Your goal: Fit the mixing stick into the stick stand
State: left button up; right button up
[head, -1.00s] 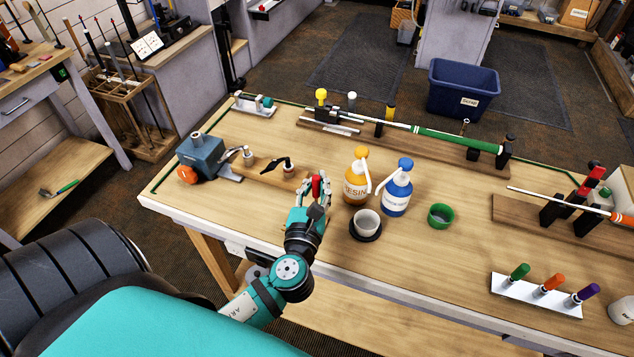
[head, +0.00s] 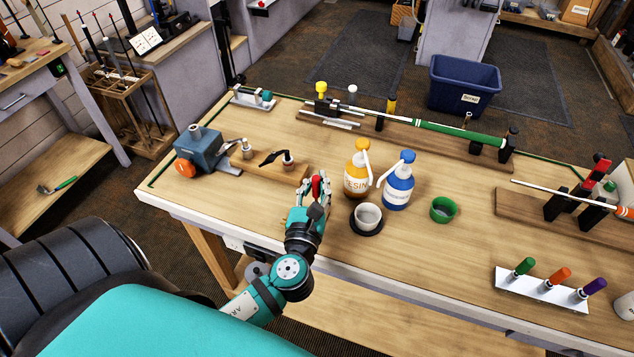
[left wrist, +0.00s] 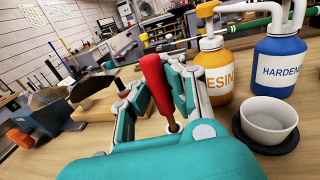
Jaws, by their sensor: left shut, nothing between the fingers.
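My left gripper (head: 318,180) is shut above the front of the workbench, left of the cup; it also shows in the left wrist view (left wrist: 152,72). A red-handled stick (left wrist: 157,82) with a light brown lower end, likely the mixing stick, stands tilted along the fingers; its red part shows in the head view (head: 316,187). The fingers hide part of it, and I cannot tell whether they touch it. A small green cup (head: 444,210) stands right of the bottles; I cannot tell whether it is the stick stand. My right gripper is not in view.
A resin bottle (head: 356,182), a blue hardener bottle (head: 398,192) and a pale cup (head: 367,215) on a black coaster stand right of my gripper. A vise (head: 200,150) is at left. Golf clubs lie on racks behind and right.

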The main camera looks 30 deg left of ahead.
pick_arm(q)
jog(key=o, duration=0.6)
jog(key=v, duration=1.2)
dwell(0.4)
